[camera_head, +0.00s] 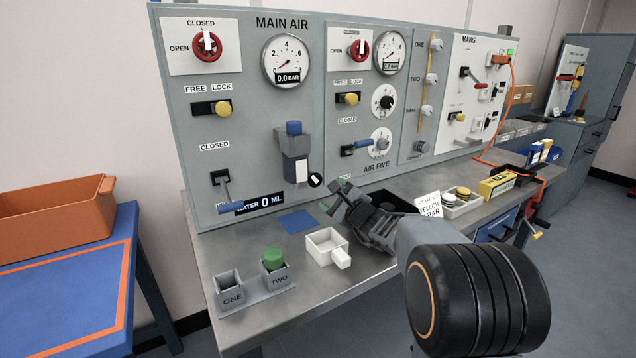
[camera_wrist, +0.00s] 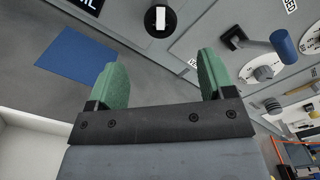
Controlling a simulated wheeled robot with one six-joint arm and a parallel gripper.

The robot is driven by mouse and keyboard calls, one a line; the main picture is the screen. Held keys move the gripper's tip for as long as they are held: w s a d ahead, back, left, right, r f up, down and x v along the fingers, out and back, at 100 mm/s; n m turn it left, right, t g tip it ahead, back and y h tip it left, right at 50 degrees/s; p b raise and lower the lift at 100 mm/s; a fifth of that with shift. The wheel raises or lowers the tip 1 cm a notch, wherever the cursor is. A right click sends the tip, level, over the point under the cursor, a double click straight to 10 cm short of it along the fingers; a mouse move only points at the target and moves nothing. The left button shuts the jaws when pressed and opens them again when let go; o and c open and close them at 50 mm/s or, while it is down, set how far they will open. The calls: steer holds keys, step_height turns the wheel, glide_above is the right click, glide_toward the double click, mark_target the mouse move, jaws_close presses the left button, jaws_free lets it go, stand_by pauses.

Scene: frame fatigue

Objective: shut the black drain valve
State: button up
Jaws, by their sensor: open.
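The black drain valve (camera_head: 315,180) is a small round black knob with a white bar, low on the grey panel beside the blue-topped filter unit (camera_head: 294,150). It also shows in the wrist view (camera_wrist: 160,22) at top centre, with its white bar upright in the picture. My gripper (camera_head: 343,202) is below and right of the valve in the head view, apart from it. In the wrist view its two green fingers (camera_wrist: 160,72) are spread, with nothing between them. The valve lies beyond the fingertips, roughly in line with the gap.
A water display (camera_head: 259,208) reading 0 ML is left of the valve. A blue handle (camera_head: 362,144) sticks out at the right. A blue mat (camera_head: 297,221), white box (camera_head: 322,250) and green-topped block (camera_head: 274,260) are on the bench (camera_head: 225,256).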

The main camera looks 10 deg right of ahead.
mark_target(316, 181)
steer(key=x, duration=1)
steer(key=shift+f, duration=0.1)
steer(key=shift+c, duration=0.2)
